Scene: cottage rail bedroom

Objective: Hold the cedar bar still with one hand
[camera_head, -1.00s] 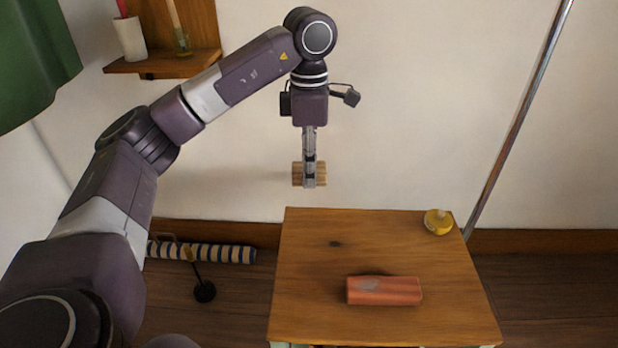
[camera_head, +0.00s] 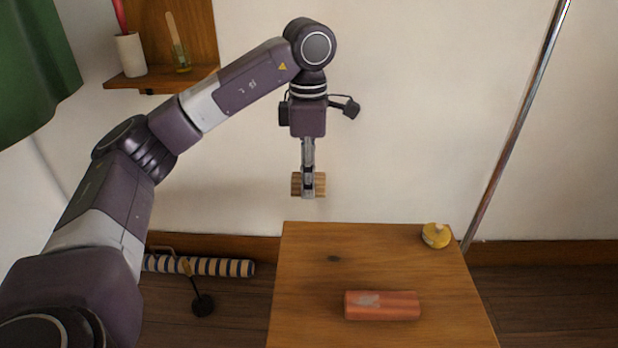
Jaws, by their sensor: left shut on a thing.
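A reddish bar (camera_head: 390,307), which looks like the cedar bar, lies flat on the wooden table (camera_head: 308,290) near its front. It has a pale grey patch on its top left. My left gripper (camera_head: 308,188) points straight down behind the table's back edge, in front of the wall. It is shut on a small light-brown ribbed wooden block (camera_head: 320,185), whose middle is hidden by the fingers. The gripper and block are clear of the reddish bar. My right gripper is not in view.
A yellow round object (camera_head: 436,236) stands at the table's back right corner. A metal pole (camera_head: 515,140) leans right of the table. A wall shelf (camera_head: 165,78) holds a white cup (camera_head: 131,55). A striped roll (camera_head: 215,267) lies on the floor at left.

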